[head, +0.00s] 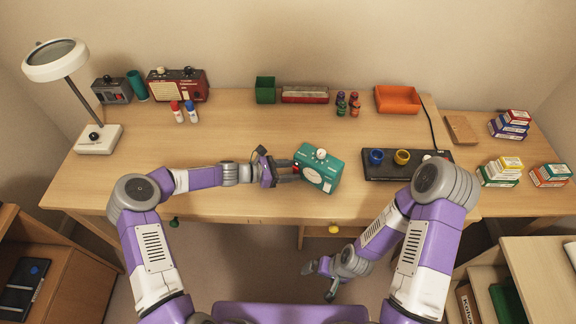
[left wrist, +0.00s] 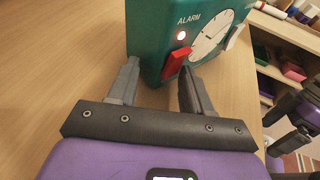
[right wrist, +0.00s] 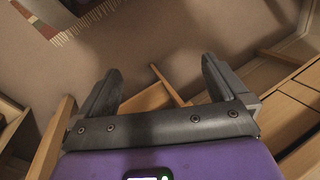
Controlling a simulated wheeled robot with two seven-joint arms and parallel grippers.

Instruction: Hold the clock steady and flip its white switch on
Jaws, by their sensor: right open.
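The clock (head: 318,171) is a green box with a white dial, standing turned at an angle on the desk. In the left wrist view the clock (left wrist: 147,35) shows an ALARM label, a glowing lamp and a red lever (left wrist: 175,63). A white part, perhaps the white switch (left wrist: 235,36), shows at the dial's far side. My left gripper (head: 295,172) is at the clock's left end, fingers partly apart around its near lower corner; I cannot tell whether they press on it. My right gripper (head: 320,283) is open and empty, low in front of the desk.
A dark board (head: 374,178) with blue and yellow rings lies right of the clock. A lamp (head: 97,138), a red radio (head: 178,86), an orange tray (head: 398,100) and small boxes (head: 500,171) stand farther off.

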